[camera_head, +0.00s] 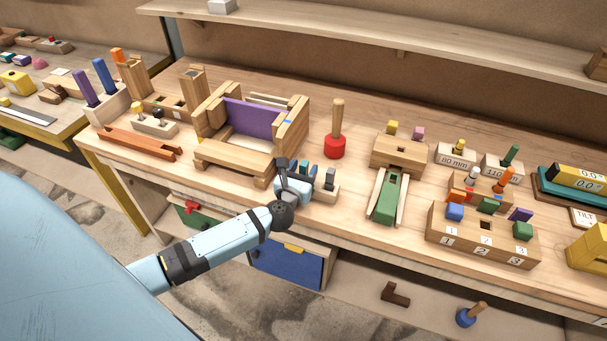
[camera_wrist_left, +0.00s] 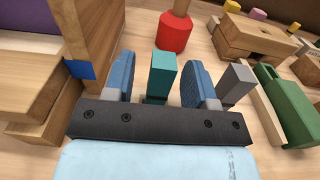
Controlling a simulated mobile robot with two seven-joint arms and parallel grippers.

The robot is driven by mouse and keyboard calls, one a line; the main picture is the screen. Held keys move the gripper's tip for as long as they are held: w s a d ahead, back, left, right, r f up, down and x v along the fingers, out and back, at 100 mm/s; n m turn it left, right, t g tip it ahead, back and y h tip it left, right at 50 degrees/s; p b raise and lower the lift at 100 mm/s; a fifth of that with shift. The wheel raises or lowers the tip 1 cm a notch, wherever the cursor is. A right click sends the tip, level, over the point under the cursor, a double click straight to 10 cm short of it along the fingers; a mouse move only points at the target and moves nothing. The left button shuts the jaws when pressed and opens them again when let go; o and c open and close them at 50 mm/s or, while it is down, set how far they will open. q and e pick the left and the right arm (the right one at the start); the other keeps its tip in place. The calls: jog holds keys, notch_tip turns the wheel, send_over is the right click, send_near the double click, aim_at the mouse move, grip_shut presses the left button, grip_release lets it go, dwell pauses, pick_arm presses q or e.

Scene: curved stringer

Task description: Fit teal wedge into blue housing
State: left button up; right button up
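The teal wedge (camera_wrist_left: 162,75) stands upright between the two blue fingers of my left gripper (camera_wrist_left: 158,82) in the left wrist view. The fingers are open, with a gap on each side of the wedge. In the head view the left gripper (camera_head: 303,168) is over a small wooden holder (camera_head: 325,194) near the bench's front edge. A grey wedge (camera_wrist_left: 236,82) stands just right of the fingers. A wooden stringer frame (camera_head: 293,127) with a purple panel is left of the gripper. It bears a blue patch (camera_wrist_left: 80,69); no wholly blue housing is clear. My right gripper is out of view.
A red-based mallet (camera_head: 334,147) stands behind the gripper. A green block (camera_head: 386,203) between wooden rails lies to the right. A numbered wooden block (camera_head: 481,240) holds several coloured pieces farther right. The frame's wooden side (camera_wrist_left: 92,40) is close to the left finger.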

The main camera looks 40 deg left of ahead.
pick_arm(q)
grip_shut()
jog(key=shift+r, duration=0.15)
